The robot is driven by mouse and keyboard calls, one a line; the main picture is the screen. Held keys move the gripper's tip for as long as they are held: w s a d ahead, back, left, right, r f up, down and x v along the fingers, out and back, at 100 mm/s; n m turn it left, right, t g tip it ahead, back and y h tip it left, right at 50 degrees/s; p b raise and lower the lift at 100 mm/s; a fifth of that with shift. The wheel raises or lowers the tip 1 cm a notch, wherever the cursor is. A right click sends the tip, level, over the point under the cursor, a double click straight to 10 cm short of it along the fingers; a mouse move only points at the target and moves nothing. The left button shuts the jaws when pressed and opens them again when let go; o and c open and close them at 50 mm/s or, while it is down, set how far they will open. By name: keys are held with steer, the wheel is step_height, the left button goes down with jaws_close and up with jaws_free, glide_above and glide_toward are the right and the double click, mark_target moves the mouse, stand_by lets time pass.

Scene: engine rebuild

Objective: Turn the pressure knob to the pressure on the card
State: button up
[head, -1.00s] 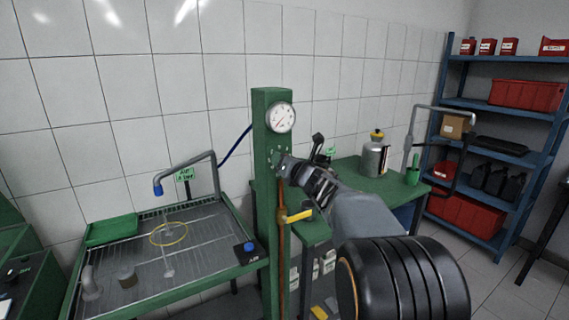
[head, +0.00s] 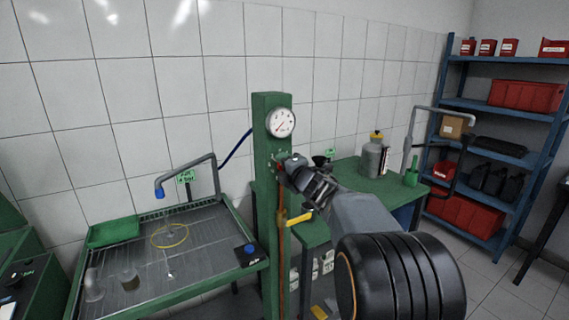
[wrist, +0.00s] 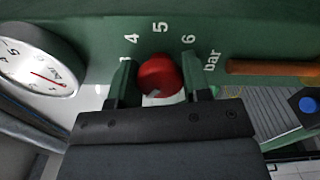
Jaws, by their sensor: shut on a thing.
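The red pressure knob (wrist: 160,75) sits on the green post (head: 272,190). The scale above it in the wrist view reads 4, 5, 6 and "bar". A pale mark shows on the knob's lower part; I cannot tell which number it points to. My gripper (wrist: 162,84) is shut on the knob, one finger on each side; it also shows against the post in the head view (head: 290,166). The white pressure gauge (head: 281,122) is on the post above, with a red needle, and at the left in the wrist view (wrist: 38,68). No pressure card is readable.
A green-framed wash tray (head: 205,268) with a bent spout (head: 190,168) stands left of the post. A yellow-handled valve (head: 298,218) is on a copper pipe below my gripper. A green bench (head: 372,186) with a metal canister (head: 374,158) stands at right.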

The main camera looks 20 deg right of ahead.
steer(key=m+p, duration=0.2)
steer(key=m, duration=0.3)
steer(key=shift+r+m, duration=0.1)
steer(key=shift+m, duration=0.2)
steer(key=m+p, duration=0.2)
steer(key=m, duration=0.2)
steer(key=shift+m, duration=0.3)
steer(key=m+p, duration=0.3)
steer(key=m, duration=0.2)
steer(key=shift+m+p, duration=1.15)
steer(key=shift+m, duration=1.25)
steer(key=o, duration=0.9)
